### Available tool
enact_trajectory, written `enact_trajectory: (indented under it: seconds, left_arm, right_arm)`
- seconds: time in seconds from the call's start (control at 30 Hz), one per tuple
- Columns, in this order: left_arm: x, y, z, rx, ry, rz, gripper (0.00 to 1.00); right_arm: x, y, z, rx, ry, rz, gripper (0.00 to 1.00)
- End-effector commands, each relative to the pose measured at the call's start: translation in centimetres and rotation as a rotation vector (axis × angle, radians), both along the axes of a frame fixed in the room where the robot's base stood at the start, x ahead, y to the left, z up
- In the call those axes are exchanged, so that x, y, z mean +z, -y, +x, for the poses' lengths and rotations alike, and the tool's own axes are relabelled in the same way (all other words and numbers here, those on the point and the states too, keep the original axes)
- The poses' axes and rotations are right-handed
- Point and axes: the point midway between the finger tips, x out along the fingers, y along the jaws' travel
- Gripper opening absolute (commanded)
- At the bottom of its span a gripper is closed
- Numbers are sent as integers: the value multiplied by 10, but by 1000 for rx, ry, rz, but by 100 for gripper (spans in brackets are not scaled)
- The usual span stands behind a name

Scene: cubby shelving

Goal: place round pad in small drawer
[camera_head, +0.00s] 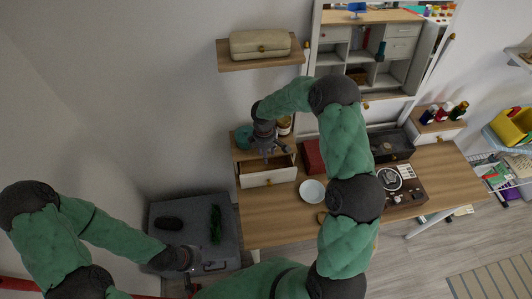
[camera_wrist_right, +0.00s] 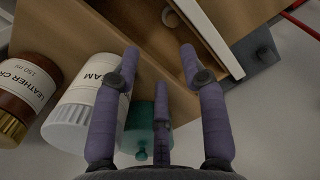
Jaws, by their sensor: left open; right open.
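The small drawer (camera_head: 268,179), with a white front and wooden inside, stands pulled open under the wooden box at the desk's left end. It also shows at the top of the right wrist view (camera_wrist_right: 213,38). My right gripper (camera_head: 270,154) is over the open drawer, fingers apart; in the wrist view its fingers (camera_wrist_right: 159,52) are spread with nothing clearly between them. A small greyish round shape lies by the drawer's inside edge; I cannot tell whether it is the round pad. My left gripper (camera_head: 214,267) is open and empty, low over the grey chest.
Cream jars (camera_wrist_right: 82,112) and a teal pot (camera_wrist_right: 139,132) stand on the box top close to my right fingers. A white bowl (camera_head: 312,191) sits on the desk (camera_head: 270,224). A grey chest (camera_head: 178,208) stands left of it.

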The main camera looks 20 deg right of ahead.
Motion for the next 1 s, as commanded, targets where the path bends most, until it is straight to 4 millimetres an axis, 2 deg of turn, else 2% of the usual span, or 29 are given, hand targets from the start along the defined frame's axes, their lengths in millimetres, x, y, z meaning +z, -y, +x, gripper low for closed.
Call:
enact_trajectory:
  seconds: [0.17,0.5,0.73,0.8,0.87,0.97,1.0]
  left_arm:
    - [7,0,0,0,0,0,49]
    - [12,0,0,0,0,0,49]
    - [13,0,0,0,0,0,49]
    - [13,0,0,0,0,0,49]
    - [13,0,0,0,0,0,49]
    - [13,0,0,0,0,0,49]
    - [13,0,0,0,0,0,49]
  right_arm:
    - [10,0,0,0,1,0,43]
    - [63,-1,3,0,4,-1,43]
    - [83,-3,3,-2,0,1,43]
    - [77,-8,-1,-16,-3,15,43]
    - [63,-19,-9,-48,-8,43,43]
    - [26,-48,-33,-157,-20,120,43]
    - [8,-63,-46,-223,-26,158,43]
